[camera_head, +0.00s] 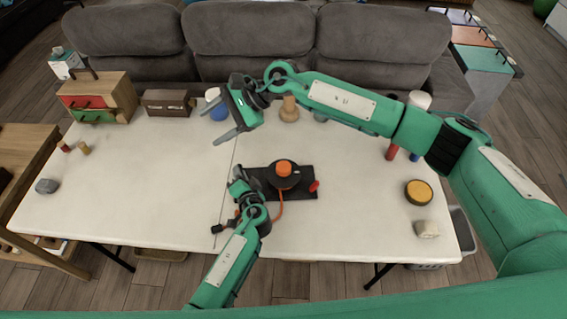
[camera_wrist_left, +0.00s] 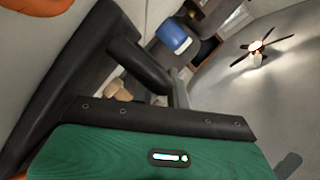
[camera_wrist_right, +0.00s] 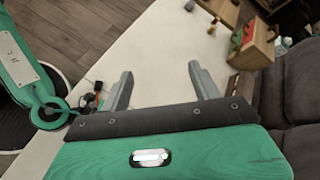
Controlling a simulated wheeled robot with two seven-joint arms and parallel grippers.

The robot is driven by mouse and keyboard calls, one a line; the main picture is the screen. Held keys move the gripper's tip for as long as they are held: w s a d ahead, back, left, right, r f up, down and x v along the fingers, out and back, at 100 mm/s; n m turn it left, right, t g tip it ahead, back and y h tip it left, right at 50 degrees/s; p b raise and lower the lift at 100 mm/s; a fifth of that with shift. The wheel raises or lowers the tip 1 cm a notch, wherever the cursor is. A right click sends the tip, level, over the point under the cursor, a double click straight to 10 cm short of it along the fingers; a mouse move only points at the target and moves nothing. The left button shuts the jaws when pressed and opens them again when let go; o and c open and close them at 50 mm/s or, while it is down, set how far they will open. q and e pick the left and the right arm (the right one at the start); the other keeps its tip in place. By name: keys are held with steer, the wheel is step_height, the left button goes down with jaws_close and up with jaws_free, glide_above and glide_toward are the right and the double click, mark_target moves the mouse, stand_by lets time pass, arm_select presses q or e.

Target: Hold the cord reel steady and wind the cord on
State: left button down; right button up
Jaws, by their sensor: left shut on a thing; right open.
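The cord reel (camera_head: 283,182) is a black disc with an orange hub on a black base plate (camera_head: 304,192), with a red piece at its right. It sits near the middle of the white table. Orange cord (camera_head: 281,208) hangs off its front and passes behind my left wrist. My left gripper (camera_head: 240,184) is at the left edge of the base and shut on it; the exact grip is partly hidden. In the left wrist view the dark base (camera_wrist_left: 68,75) lies beside the fingers. My right gripper (camera_head: 211,120) is open and empty above the table, behind and left of the reel; its spread fingers show in the right wrist view (camera_wrist_right: 160,70).
A small drawer box (camera_head: 98,97), a brown box (camera_head: 167,103) and a blue-white container (camera_head: 215,104) stand along the back edge. The table's left middle is clear.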

steer(key=d+f+n+h, duration=0.4)
steer(key=d+f+h, duration=0.2)
steer(key=d, duration=0.1)
steer(key=n+t+h, duration=0.2)
steer(key=h, duration=0.3)
glide_above(284, 166)
step_height(284, 166, down, 3)
step_height(284, 166, down, 11)
steer(key=shift+f, duration=0.2)
steer(key=c, duration=1)
